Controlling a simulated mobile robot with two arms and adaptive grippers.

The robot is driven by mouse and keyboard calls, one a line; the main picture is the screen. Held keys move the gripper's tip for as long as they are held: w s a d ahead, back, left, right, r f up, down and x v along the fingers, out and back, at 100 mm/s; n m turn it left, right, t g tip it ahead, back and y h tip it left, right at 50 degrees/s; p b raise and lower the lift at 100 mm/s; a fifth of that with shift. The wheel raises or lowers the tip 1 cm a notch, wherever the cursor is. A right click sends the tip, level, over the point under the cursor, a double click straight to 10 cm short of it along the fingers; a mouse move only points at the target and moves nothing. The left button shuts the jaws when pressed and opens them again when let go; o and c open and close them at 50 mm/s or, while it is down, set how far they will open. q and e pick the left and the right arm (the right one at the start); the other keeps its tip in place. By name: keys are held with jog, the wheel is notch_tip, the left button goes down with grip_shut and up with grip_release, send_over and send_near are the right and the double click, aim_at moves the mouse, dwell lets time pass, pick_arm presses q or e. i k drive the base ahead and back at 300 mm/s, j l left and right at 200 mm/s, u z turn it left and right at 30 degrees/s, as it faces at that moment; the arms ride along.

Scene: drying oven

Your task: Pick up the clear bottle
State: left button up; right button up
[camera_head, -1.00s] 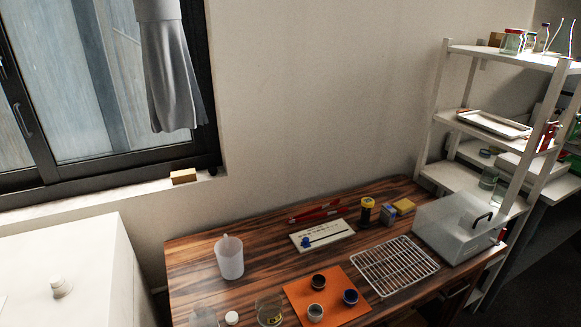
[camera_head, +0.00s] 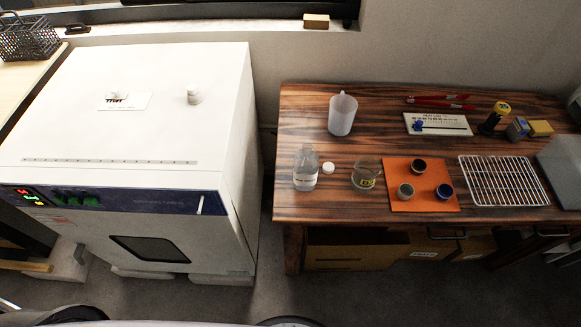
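The clear bottle (camera_head: 306,168) stands upright near the left front part of the wooden table (camera_head: 390,131), with a white label on its front. A white cap (camera_head: 328,167) lies on the table just right of it. A clear beaker (camera_head: 366,174) with a yellow label stands further right. Neither of my grippers is in view.
A white plastic jug (camera_head: 342,114) stands behind the bottle. An orange mat (camera_head: 421,202) with 3 small jars and a wire rack (camera_head: 503,180) lie to the right. The white drying oven (camera_head: 140,140) stands left of the table, with a narrow gap between. Floor (camera_head: 300,295) shows in front.

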aim_at(306, 159)
jog(key=k+l+z, duration=0.15)
jog(key=z, duration=0.3)
jog(key=k+l+z, duration=0.25)
jog(key=z, duration=0.25)
jog(key=k, duration=0.05)
